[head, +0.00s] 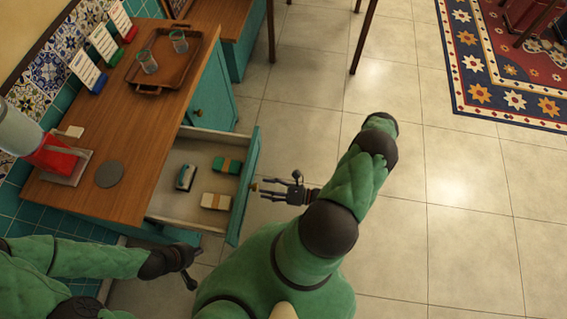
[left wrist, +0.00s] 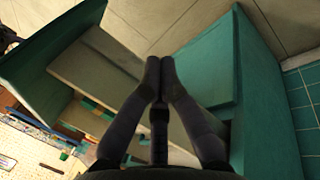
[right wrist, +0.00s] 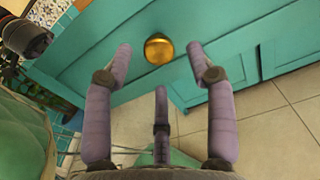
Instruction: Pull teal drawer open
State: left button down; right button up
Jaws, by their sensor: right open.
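The teal drawer (head: 244,188) stands well out from the wooden-topped cabinet, and its pale inside shows. Its round brass knob (head: 255,187) is on the front; in the right wrist view the knob (right wrist: 159,49) sits just beyond and between the fingertips. My right gripper (head: 270,191) is open, facing the knob with a small gap, and holds nothing; it also shows in the right wrist view (right wrist: 160,65). My left gripper (head: 193,268) is low at the left, beside the cabinet's near end. In the left wrist view its fingertips (left wrist: 160,62) meet with nothing between them.
Inside the drawer lie several small boxes (head: 216,201). The counter (head: 130,125) bears a tray (head: 150,88) with two glasses, cards in coloured stands, a grey disc (head: 110,174) and a red-based appliance (head: 55,153). Tiled floor (head: 400,220) right of the drawer is clear.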

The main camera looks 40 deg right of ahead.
jog(key=v, duration=0.7)
dwell(0.5)
